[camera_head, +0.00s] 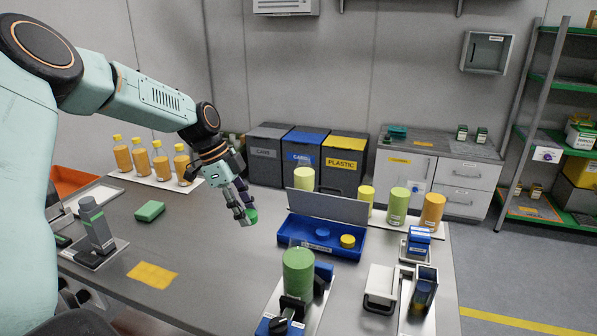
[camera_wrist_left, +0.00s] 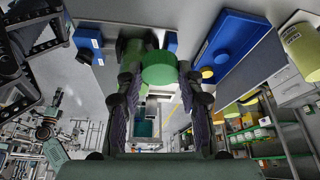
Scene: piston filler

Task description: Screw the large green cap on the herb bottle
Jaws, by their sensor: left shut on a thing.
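My left gripper (camera_head: 243,208) is shut on the large green cap (camera_head: 249,217) and holds it in the air above the table, left of the blue tray. In the left wrist view the cap (camera_wrist_left: 159,68) sits between the two fingertips. The herb bottle (camera_head: 298,271), a wide green-filled one, stands upright in a black holder at the front middle of the table. The cap is apart from it, up and to its left. In the left wrist view a green shape behind the cap seems to be the bottle (camera_wrist_left: 131,53). My right gripper is not in view.
A blue tray (camera_head: 285,231) holds a blue and a yellow cap (camera_head: 347,241). Filled bottles (camera_head: 398,206) stand behind it on the right. Several orange bottles (camera_head: 141,160) stand at the back left. A green sponge (camera_head: 150,211) and yellow cloth (camera_head: 152,274) lie on the left. The table between is clear.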

